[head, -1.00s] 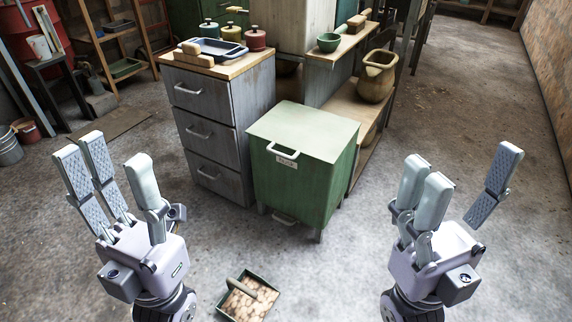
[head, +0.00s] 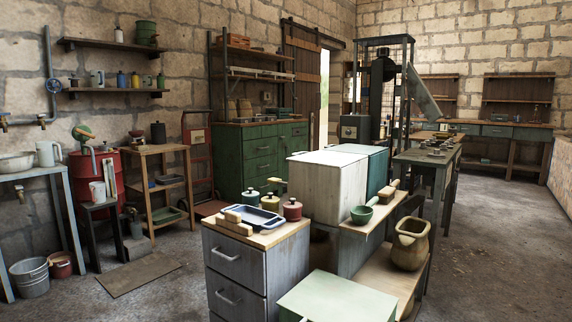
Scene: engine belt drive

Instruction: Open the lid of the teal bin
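The teal bin (head: 378,172) stands behind a white bin (head: 327,188) in the middle of the head view. Its flat pale teal lid (head: 357,149) looks shut. The white bin hides much of its front and lower part. Neither of my grippers shows in the head view at this moment.
A pale-topped green cabinet (head: 335,300) and a grey drawer unit (head: 255,270) stand in front. Floor (head: 480,260) is free at right.

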